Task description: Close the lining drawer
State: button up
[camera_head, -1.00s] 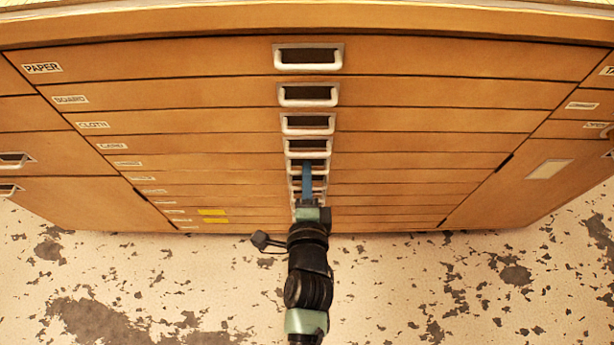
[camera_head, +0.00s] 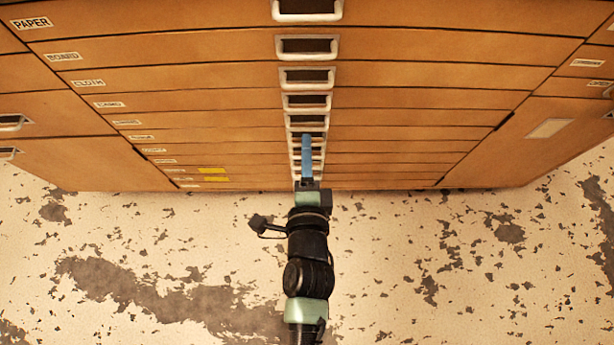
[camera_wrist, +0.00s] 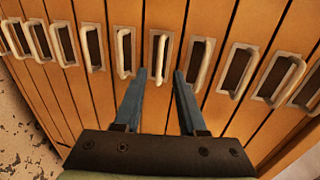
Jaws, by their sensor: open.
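The wooden cabinet front (camera_head: 420,98) has a stack of wide drawers, each with a pale metal pull in the middle. Small labels run down its left side; PAPER, BOARD and CLOTH can be read, the lower ones are too small. I cannot tell which drawer is the lining drawer, or whether any drawer stands out. My gripper (camera_head: 306,140) is in front of the lower pulls, its blue fingers hiding part of them. In the wrist view my gripper (camera_wrist: 160,76) is open and empty. One drawer pull (camera_wrist: 158,54) shows just beyond and between the fingertips; contact cannot be told.
More pulls stand close on both sides, such as one pull (camera_wrist: 198,65) to the right in the wrist view. A yellow tag (camera_head: 213,174) is on the lower drawers. Side units flank the stack, with a left handle (camera_head: 14,122). The speckled floor (camera_head: 430,270) is clear around my arm.

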jog(key=v, duration=0.7)
jog(key=shift+s+p, duration=0.3)
jog(key=shift+p, duration=0.15)
jog(key=shift+r, duration=0.1)
